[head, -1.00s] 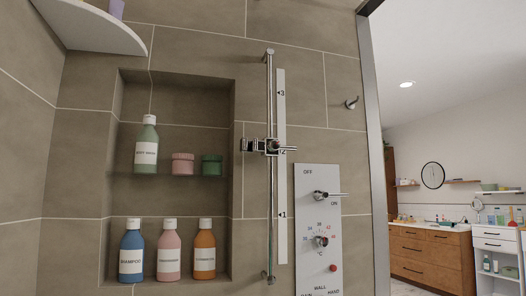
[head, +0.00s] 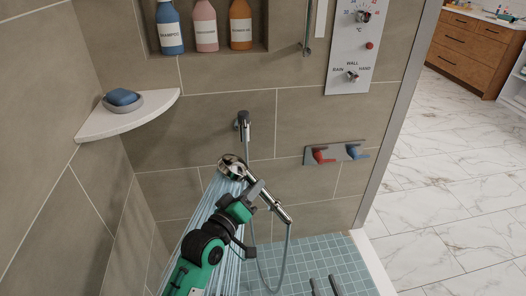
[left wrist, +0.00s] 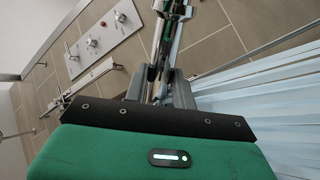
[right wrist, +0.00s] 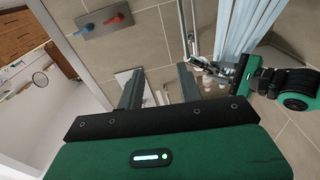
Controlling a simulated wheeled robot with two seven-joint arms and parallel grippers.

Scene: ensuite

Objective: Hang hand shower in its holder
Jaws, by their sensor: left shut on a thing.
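The chrome hand shower (head: 273,203) is in my left gripper (head: 254,191), which is shut on its handle. Its round head points to the lower left and sprays water (head: 205,215). In the left wrist view the handle (left wrist: 163,50) stands between the fingers (left wrist: 158,90). The hose hangs below the handle in a loop. The holder's slide bar (head: 307,35) shows only its lower end in the head view; the holder itself is out of that view. The left wrist view also shows the bar (left wrist: 90,78), tilted. My right gripper (head: 325,287) is open and empty; it also shows in the right wrist view (right wrist: 160,88).
A wall outlet (head: 243,123), a red-and-blue tap plate (head: 335,152) and a control panel (head: 354,50) are on the tiled wall. A corner shelf (head: 130,113) with a soap dish is at left. Bottles (head: 206,25) stand in the niche. The shower floor (head: 310,262) looks clear.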

